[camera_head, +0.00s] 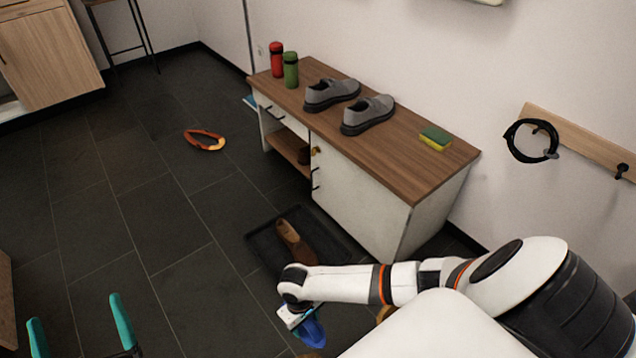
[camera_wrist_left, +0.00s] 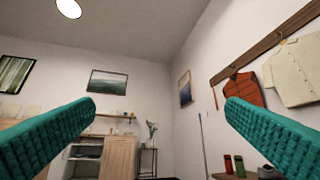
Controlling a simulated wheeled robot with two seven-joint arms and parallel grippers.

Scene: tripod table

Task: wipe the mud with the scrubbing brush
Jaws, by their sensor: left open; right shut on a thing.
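My right gripper (camera_head: 297,318) is low over the floor at the bottom middle of the head view. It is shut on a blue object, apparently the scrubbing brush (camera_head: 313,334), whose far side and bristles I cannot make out. No mud can be clearly told; a small tan-brown patch (camera_head: 384,313) shows beside my right arm, mostly hidden by it. My left gripper (camera_head: 80,328) is open and empty at the bottom left, its teal fingers wide apart. In the left wrist view its fingers frame only the far wall and furniture.
A brown shoe (camera_head: 294,243) lies on a dark tray (camera_head: 262,240) before the wood-topped cabinet (camera_head: 405,170). Grey shoes (camera_head: 368,114), red and green bottles (camera_head: 290,70) and a sponge (camera_head: 436,139) stand on it. An orange ring-like object (camera_head: 204,140) lies on otherwise open floor.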

